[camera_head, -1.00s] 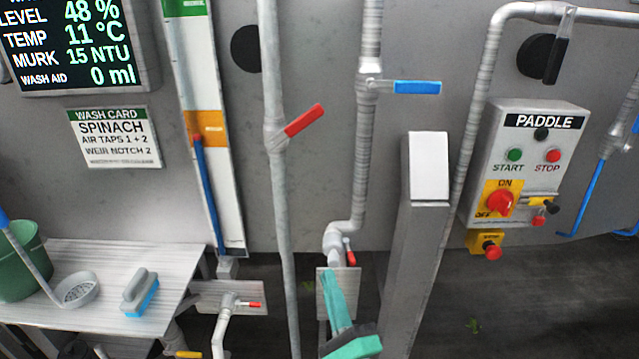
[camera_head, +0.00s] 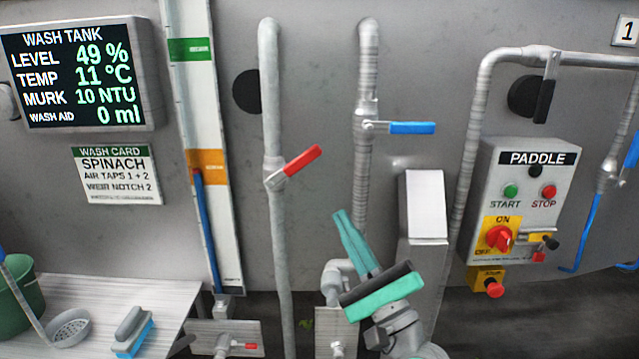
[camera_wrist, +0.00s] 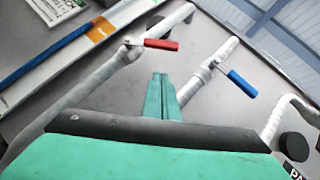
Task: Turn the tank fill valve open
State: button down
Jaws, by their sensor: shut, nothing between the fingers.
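Two lever valves sit on the vertical pipes of the tank wall; no label shows which is the tank fill valve. The red lever (camera_head: 302,161) on the left pipe slants up to the right. The blue lever (camera_head: 411,128) on the right pipe points sideways, across its pipe. My gripper (camera_head: 341,215) is shut and empty, below and between the two levers, touching neither. In the wrist view its green fingers (camera_wrist: 160,78) point up between the red lever (camera_wrist: 161,44) and the blue lever (camera_wrist: 242,83).
A display (camera_head: 82,72) reads level 49 %, murk 10 NTU. A grey post (camera_head: 424,206) stands right of my gripper, with the paddle control box (camera_head: 522,200) beyond it. A bench (camera_head: 165,290) with a brush (camera_head: 133,330) is at lower left. Space before the upper pipes is clear.

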aim_at(308, 164)
jog(key=w+a+r, duration=0.4)
jog(key=a+r, duration=0.1)
jog(key=r, duration=0.1)
jog(key=shift+w+a+r, duration=0.2)
jog(key=shift+a+r, duration=0.1)
jog(key=shift+r, duration=0.05)
jog(key=shift+s, duration=0.1)
jog(key=shift+d, duration=0.1)
jog(key=shift+d+r, duration=0.1)
jog(key=shift+r+n, duration=0.1)
jog(key=shift+n, duration=0.2)
jog(key=shift+r+g, duration=0.1)
jog(key=shift+g, duration=0.4)
